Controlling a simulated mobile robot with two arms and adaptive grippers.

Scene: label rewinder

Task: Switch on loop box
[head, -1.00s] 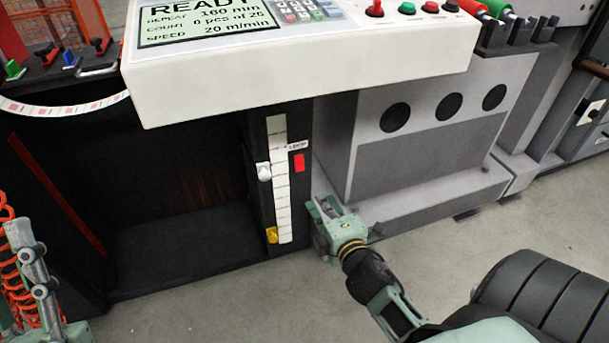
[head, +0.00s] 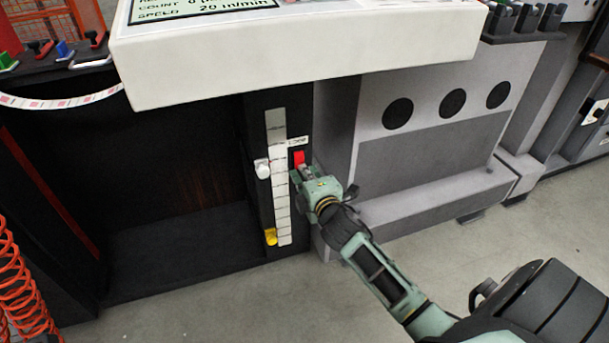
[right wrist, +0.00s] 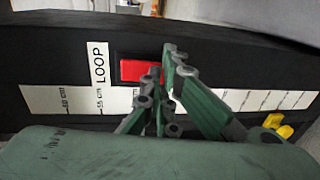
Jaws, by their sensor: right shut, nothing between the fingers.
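The loop box is the dark open recess (head: 175,195) under the white console. On its right post is a red rocker switch (head: 299,158), beside a white scale strip (head: 281,200). The switch also shows in the right wrist view (right wrist: 138,70), next to the LOOP label (right wrist: 98,64). My right gripper (head: 301,172) is shut and empty, with its fingertips at the lower end of the switch. In the right wrist view the fingertips (right wrist: 165,68) overlap the switch's edge; I cannot tell whether they touch it. My left gripper is out of view.
A white slider (head: 262,168) and a yellow slider (head: 270,236) sit along the scale strip. The white console (head: 300,60) overhangs the post. A grey cabinet (head: 430,150) stands to the right. Orange coiled hose (head: 15,280) hangs at lower left. The floor in front is clear.

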